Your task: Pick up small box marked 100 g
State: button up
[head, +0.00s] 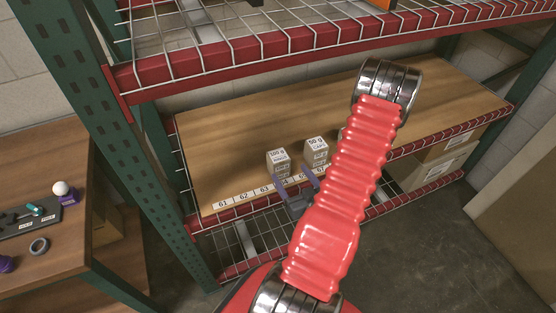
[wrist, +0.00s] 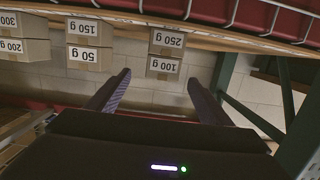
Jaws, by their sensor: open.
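The small box marked 100 g (head: 278,156) sits on top of a box marked 250 g (wrist: 167,39) in the left stack on the wooden shelf. The 100 g box also shows in the wrist view (wrist: 162,68), where the picture is upside down and its label faces me. My gripper (head: 293,178) is open and empty in front of this stack. In the wrist view the two fingers (wrist: 160,78) point toward the stack, with the 100 g box between their tips in the picture. A gap seems to remain, but its depth is hard to tell.
A 50 g box (head: 316,142) on a 150 g box (wrist: 92,28) stands beside it. A 200 g box (wrist: 12,46) and a 300 g box (wrist: 12,21) are further along. A red shelf beam (head: 250,48) runs above; a green post (head: 165,150) stands left.

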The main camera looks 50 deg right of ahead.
aim_at(284, 164)
jog(key=shift+x, duration=4.3)
jog(key=x, duration=0.4)
jog(key=shift+w+a+r, duration=0.2)
jog(key=shift+w+d+f, duration=0.1)
jog(key=shift+w+d, duration=0.2)
jog(key=shift+w, duration=0.15)
jog(key=shift+c, duration=0.5)
jog(key=c, duration=1)
